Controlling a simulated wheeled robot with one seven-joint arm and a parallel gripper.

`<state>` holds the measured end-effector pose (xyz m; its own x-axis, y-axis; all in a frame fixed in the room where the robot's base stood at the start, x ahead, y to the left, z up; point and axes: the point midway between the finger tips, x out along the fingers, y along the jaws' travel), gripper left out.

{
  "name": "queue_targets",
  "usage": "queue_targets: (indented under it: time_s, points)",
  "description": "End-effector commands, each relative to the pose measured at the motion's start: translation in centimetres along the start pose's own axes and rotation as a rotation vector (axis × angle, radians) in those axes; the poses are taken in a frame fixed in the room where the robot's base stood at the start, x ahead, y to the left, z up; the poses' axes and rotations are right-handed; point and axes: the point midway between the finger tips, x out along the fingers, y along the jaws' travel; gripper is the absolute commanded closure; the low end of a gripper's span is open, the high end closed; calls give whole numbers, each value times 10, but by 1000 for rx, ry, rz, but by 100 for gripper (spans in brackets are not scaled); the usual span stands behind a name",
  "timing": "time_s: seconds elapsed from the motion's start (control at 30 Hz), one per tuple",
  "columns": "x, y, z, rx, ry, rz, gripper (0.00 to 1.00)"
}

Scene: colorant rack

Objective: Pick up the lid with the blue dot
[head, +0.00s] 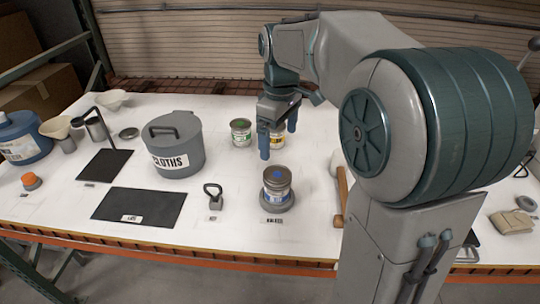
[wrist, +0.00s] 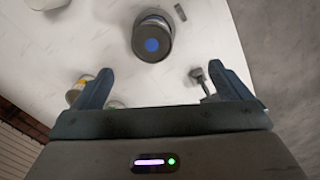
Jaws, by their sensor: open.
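The dark grey lid with the blue dot (head: 277,174) sits on top of a small can (head: 277,191) with a blue and white label. The can stands on a round grey base near the front of the table. In the wrist view the lid (wrist: 152,45) shows from above, dot up, beyond and between the fingers. My gripper (head: 278,139) points down, open and empty, behind and above the lid in the head view. Its spread fingers (wrist: 160,72) touch nothing that I can see.
A green-marked can (head: 241,132) and a yellow-labelled can (head: 277,140) stand behind the lid. A grey CLOTHS pot (head: 176,150), a black mat (head: 140,207) and a small dark shackle-like weight (head: 214,197) are to the left. A wooden handle (head: 342,193) lies to the right.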

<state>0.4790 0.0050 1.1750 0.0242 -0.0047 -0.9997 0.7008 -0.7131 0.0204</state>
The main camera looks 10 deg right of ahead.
Motion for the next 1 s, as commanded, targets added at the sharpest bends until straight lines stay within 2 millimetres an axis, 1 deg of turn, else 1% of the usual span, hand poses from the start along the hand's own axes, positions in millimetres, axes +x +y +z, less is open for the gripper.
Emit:
queue_targets:
  time_s: [0.03, 0.1, 0.17, 0.23, 0.37, 0.5, 0.6, 0.87, 1.0]
  points:
    - [-4, 7, -6, -29, -6, -9, 3]
    - [-7, 12, -10, -62, -10, -16, 3]
    - [-6, 14, -12, -80, -14, -21, 3]
    - [0, 16, -13, -89, -16, -24, 3]
    - [23, 15, -12, -90, -18, -26, 3]
    - [51, 15, -12, -88, -17, -26, 3]
    - [66, 15, -12, -87, -16, -24, 3]
    - [86, 16, -11, -87, -16, -24, 3]
    - [106, 18, -11, -87, -18, -26, 3]
